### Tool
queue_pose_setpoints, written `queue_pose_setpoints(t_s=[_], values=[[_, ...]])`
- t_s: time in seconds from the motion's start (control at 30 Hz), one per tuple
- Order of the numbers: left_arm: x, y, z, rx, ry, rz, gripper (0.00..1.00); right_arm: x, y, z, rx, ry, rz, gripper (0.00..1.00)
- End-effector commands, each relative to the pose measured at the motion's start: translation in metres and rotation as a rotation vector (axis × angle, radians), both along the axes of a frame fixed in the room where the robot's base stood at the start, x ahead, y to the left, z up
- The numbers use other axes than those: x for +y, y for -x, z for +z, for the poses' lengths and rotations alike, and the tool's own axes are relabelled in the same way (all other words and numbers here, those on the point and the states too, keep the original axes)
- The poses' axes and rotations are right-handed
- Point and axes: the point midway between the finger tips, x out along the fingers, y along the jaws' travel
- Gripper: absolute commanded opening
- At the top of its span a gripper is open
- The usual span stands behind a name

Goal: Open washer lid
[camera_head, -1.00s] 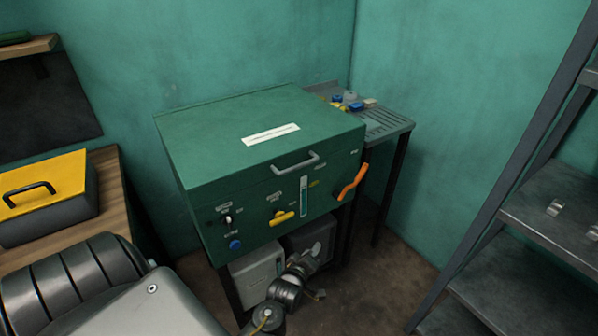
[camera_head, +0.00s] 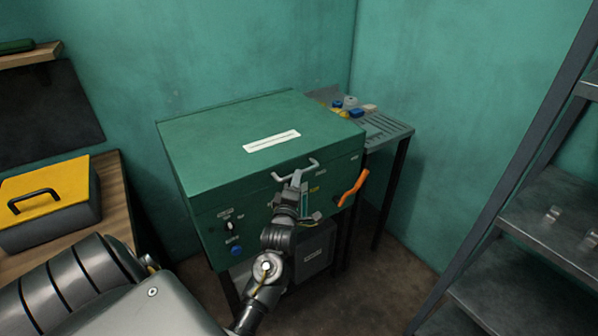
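The green washer (camera_head: 215,205) stands against the back wall with its flat lid (camera_head: 240,125) down. A white label (camera_head: 271,141) lies on the lid. A grey bar handle (camera_head: 312,163) is on the lid's front edge. My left gripper (camera_head: 297,177) is raised in front of the washer, at or just below the left part of this handle. It is too small to tell whether its fingers are apart or touch the handle. The arm hides the yellow lever and part of the front panel. My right gripper is not in view.
An orange lever (camera_head: 352,188) sticks out at the washer's right front. A grey drain table (camera_head: 385,130) with small coloured items adjoins the right side. A yellow-lidded toolbox (camera_head: 50,187) sits on a wooden bench at left. Metal shelves (camera_head: 545,215) stand at right.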

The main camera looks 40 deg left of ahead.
Motion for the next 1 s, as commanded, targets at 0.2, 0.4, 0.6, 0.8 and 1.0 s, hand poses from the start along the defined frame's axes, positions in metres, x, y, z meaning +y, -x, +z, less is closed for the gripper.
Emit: queue_pose_setpoints(t_s=[0.2, 0.4, 0.6, 0.8, 1.0], values=[[0.014, -0.027, 0.005, 0.001, -0.002, 0.000, 0.34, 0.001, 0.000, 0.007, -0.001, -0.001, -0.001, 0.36], [0.019, -0.036, 0.005, 0.001, 0.000, 0.000, 0.34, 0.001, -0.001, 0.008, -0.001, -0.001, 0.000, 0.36], [0.019, -0.036, 0.005, 0.001, 0.000, 0.000, 0.34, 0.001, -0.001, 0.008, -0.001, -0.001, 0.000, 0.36], [0.019, -0.036, 0.005, 0.001, 0.000, 0.000, 0.13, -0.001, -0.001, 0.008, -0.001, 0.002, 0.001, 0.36], [0.019, -0.036, 0.005, 0.001, 0.000, 0.000, 0.00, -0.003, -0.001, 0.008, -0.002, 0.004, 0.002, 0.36]])
